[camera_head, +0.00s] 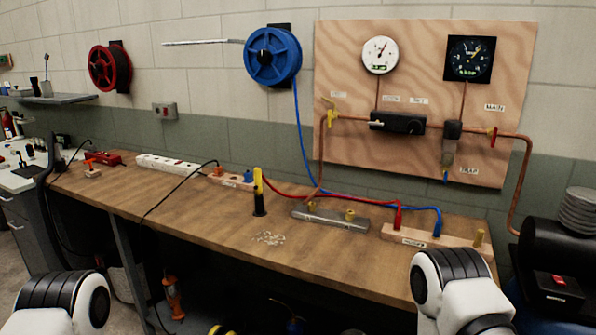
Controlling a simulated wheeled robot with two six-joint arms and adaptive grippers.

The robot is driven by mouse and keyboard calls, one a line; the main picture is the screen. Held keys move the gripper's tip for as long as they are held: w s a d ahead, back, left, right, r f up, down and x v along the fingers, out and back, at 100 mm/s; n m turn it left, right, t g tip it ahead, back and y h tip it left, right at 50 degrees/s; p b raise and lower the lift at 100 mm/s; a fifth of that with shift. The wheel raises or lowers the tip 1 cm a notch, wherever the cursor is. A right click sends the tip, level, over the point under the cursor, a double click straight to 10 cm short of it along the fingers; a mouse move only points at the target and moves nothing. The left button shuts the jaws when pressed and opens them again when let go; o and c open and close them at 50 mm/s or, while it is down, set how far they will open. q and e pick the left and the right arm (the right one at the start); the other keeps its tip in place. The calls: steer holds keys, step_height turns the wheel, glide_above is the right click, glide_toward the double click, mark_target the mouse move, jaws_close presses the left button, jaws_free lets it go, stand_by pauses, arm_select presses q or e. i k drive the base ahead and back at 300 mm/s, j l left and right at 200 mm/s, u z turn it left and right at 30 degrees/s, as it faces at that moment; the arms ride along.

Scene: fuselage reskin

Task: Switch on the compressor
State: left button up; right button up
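The compressor (545,246), a black rounded tank with a boxy front, stands at the right edge beyond the bench's right end. A small red switch (558,280) shows on its black box; I cannot tell its position. A ribbed grey cylinder (578,211) sits on top. The compressor's lower right part is cut off by the frame edge. Only white and black links of my two arms show, at the bottom left and bottom right. Neither gripper is in view. My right arm is left of the compressor, apart from it in the picture.
A wooden bench (200,214) carries a power strip (168,163), a yellow-handled tool (259,190), a metal bar (330,219) and a wooden block (436,243) with red and blue hoses. A plywood panel (345,70) with gauges and copper pipe hangs behind. The bench's front middle is mostly clear.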

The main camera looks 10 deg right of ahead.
mark_target(558, 281)
steer(key=z, duration=1.75)
